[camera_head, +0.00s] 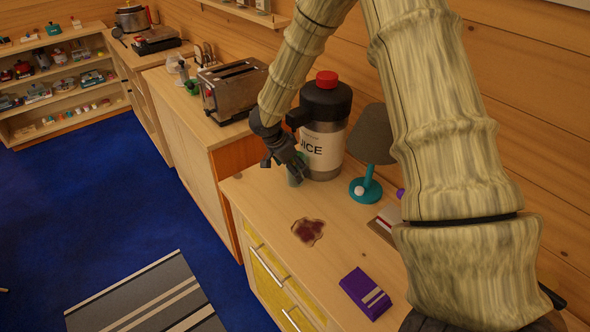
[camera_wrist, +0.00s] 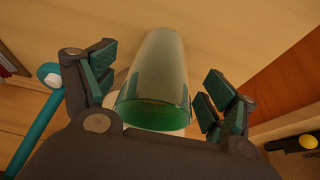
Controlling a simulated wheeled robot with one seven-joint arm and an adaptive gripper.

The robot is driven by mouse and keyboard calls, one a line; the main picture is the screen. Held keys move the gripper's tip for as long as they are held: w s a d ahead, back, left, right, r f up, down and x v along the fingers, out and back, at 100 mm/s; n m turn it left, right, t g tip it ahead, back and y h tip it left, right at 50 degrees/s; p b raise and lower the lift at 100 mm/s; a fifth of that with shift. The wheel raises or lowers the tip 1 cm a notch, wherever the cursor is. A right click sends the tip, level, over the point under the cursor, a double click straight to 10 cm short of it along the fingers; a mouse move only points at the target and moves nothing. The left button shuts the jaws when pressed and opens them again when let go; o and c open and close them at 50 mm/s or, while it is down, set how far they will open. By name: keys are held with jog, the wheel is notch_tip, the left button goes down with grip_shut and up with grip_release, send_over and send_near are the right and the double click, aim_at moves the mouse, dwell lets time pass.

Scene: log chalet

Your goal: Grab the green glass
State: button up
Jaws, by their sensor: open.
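The green glass (camera_wrist: 158,80) is a translucent tumbler with a green end, and in the wrist view it lies between the two open fingers of my gripper (camera_wrist: 155,98). A gap shows between the glass and each finger. In the head view my gripper (camera_head: 290,167) is low over the cabinet top, just left of the juice dispenser (camera_head: 325,130). The glass (camera_head: 296,178) shows there only as a small greenish part beside the fingers; the rest is hidden by my gripper.
The dispenser stands close to the right of my gripper. A teal lamp (camera_head: 367,188) is further right. A toaster (camera_head: 233,90) stands behind on the left counter.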

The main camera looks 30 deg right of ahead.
jog(key=shift+d+f, duration=0.1)
jog(key=shift+d, duration=0.45)
jog(key=shift+d+f+p, duration=0.1)
jog(key=shift+f+p, duration=0.2)
jog(key=shift+f, duration=0.15)
jog(key=c, duration=1.5)
jog(key=shift+r, duration=0.15)
